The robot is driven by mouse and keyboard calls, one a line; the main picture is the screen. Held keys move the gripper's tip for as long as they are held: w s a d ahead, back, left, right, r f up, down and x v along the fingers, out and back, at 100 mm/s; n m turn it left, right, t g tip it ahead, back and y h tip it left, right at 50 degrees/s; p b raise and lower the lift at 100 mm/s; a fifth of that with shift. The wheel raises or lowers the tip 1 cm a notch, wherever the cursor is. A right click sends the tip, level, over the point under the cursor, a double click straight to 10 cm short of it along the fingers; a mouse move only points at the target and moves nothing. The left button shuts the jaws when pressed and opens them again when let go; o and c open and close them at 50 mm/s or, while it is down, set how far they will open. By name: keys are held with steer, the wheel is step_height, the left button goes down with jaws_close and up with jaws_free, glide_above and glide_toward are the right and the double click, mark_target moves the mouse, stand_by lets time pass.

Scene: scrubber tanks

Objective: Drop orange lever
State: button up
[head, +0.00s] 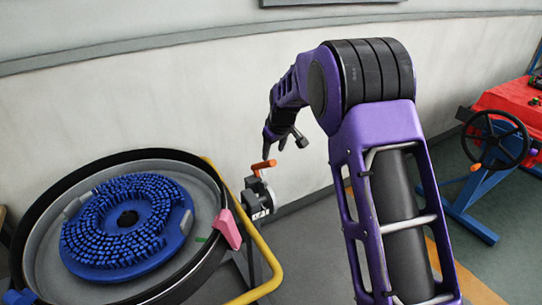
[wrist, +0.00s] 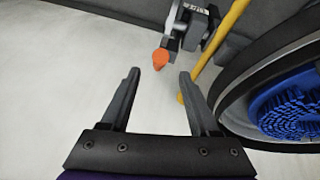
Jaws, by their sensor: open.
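The orange lever (head: 263,165) sticks up from a dark grey mechanism (head: 257,197) on the tank's right side, by the yellow rail. In the wrist view the orange lever end (wrist: 160,58) shows ahead of my fingers, below the grey mechanism (wrist: 192,25). My gripper (head: 283,142) hangs from the purple arm, above and a little right of the lever in the head view. In the wrist view my gripper (wrist: 160,80) is open, its two dark fingers apart with nothing between them. The lever appears just beyond the fingertips; I cannot tell the exact distance.
A round tank (head: 40,220) with a blue brush disc (head: 85,235) and a pink block (head: 227,229) stands at the left. A yellow rail (head: 262,250) runs beside it. A black handwheel (head: 495,140) on a blue stand and a red table (head: 515,100) are at the right.

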mark_target(270, 163)
steer(key=x, duration=0.9)
steer(key=shift+w, duration=0.1)
jaws_close()
stand_by(1.1)
